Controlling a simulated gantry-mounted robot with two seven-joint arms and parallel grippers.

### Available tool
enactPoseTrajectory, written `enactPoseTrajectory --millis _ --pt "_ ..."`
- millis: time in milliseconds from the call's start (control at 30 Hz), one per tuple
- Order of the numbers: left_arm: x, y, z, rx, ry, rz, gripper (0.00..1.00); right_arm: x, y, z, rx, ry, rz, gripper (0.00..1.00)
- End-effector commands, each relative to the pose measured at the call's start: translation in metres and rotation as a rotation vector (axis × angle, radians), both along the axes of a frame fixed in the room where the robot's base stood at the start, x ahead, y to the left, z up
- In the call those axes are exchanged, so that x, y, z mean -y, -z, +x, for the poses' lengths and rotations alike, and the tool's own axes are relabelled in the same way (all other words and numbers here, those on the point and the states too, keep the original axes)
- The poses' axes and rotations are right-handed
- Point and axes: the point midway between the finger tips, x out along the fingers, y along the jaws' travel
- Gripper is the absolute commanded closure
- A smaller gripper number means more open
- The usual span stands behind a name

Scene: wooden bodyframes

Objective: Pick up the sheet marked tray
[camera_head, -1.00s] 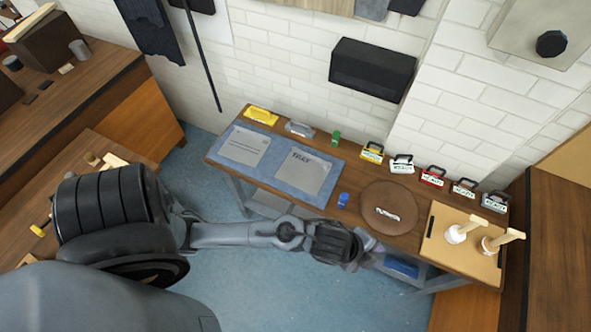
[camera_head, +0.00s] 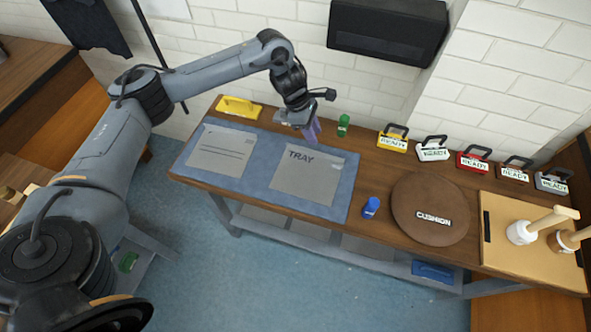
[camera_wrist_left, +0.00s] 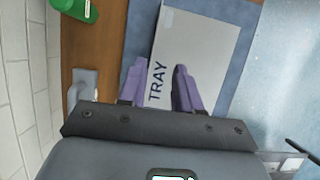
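The grey sheet marked TRAY (camera_head: 308,176) lies flat on the right part of a blue mat (camera_head: 345,192) on the wooden bench. It also shows in the left wrist view (camera_wrist_left: 198,50), with its lettered edge by the fingers. My left gripper (camera_head: 311,134) points down over the back edge of this sheet. In the left wrist view its two purple fingers (camera_wrist_left: 161,88) are spread apart with nothing between them but the view of the sheet beneath. I cannot tell whether the fingertips touch the sheet. My right gripper is not in view.
A second grey sheet (camera_head: 222,152) lies left on the mat. A yellow tool (camera_head: 239,107), a green bottle (camera_head: 343,125), a blue item (camera_head: 371,207) and a round cushion (camera_head: 431,209) stand around it. Several READY tags (camera_head: 432,149) line the wall side.

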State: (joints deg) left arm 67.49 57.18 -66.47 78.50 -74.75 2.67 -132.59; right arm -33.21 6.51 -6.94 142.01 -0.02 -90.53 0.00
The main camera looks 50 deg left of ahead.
Motion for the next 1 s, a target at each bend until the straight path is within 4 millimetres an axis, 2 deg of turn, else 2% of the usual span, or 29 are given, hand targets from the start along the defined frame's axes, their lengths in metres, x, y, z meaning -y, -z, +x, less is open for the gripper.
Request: enactPoseTrajectory --millis 33,100,200,500,833,1000 --pt "-0.011 0.001 -0.001 0.0 0.013 0.004 0.67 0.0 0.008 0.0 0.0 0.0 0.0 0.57" --pt "-0.019 -0.001 -0.003 -0.002 0.031 0.004 0.67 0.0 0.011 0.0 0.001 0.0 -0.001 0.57" --pt "-0.023 0.001 -0.004 -0.006 0.045 0.004 0.67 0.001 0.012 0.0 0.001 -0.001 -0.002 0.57" --pt "-0.011 0.035 0.003 -0.007 0.046 0.004 0.67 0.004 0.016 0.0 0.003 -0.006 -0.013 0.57" --pt "-0.004 0.056 0.006 -0.005 0.046 0.004 0.67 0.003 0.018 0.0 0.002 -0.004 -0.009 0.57" --pt "0.0 0.077 0.009 -0.006 0.045 0.003 0.67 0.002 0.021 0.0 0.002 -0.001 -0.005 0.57"
